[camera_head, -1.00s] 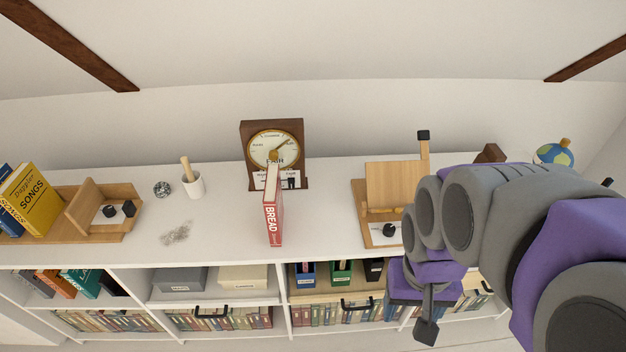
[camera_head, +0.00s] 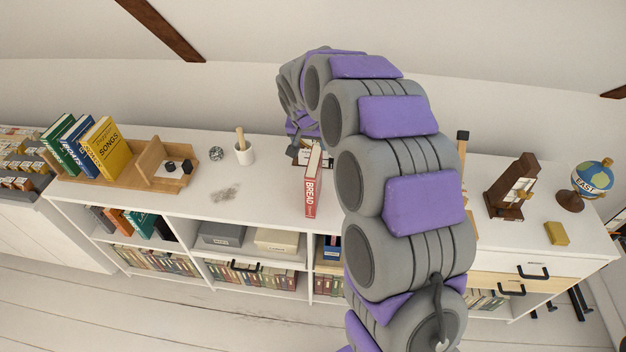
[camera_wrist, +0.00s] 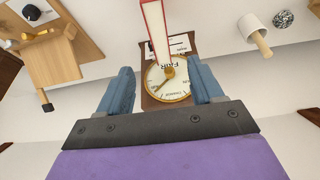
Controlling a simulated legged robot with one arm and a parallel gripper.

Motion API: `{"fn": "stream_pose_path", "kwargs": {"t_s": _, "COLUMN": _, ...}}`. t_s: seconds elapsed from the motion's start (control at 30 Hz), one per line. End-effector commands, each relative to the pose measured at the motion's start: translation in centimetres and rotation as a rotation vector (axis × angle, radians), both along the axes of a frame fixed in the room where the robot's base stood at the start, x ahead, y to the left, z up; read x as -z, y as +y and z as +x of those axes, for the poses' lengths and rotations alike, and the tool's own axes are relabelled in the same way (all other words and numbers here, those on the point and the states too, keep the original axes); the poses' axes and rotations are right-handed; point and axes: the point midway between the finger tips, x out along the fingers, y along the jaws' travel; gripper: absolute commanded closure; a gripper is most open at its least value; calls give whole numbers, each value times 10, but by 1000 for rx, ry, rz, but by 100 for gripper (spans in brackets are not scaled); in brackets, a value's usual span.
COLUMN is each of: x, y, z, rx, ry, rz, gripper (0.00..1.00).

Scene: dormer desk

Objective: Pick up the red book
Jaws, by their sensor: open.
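The red book (camera_head: 312,190), marked BREAD, stands upright on the white shelf top, spine toward the head camera. In the wrist view the red book (camera_wrist: 155,22) shows its pale page edge between red covers, at the top middle just beyond the fingertips. My gripper (camera_wrist: 159,67) is open and empty, with one blue-grey finger on each side of the picture's middle. In the head view my gripper (camera_head: 296,142) is partly hidden, near the book's upper end and behind it.
A wooden weather dial (camera_wrist: 168,82) shows between my fingers, close behind the book. A white cup with a pestle (camera_head: 243,152) stands to the left, beside a patterned ball (camera_head: 216,153). A wooden bookend rack (camera_head: 150,160) is farther left. Shelf top left of the book is mostly clear.

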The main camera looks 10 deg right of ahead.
Motion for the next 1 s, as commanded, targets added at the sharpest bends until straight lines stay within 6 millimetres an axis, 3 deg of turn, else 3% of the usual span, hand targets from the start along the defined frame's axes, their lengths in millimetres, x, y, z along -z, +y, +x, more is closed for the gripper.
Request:
{"fn": "stream_pose_path", "kwargs": {"t_s": 0.6, "x": 99, "y": -12, "z": 39, "rx": 1, "ry": 0, "rz": -2, "gripper": 34}}
{"fn": "stream_pose_path", "kwargs": {"t_s": 1.0, "x": 124, "y": -17, "z": 49, "rx": 2, "ry": -1, "rz": -3, "gripper": 34}}
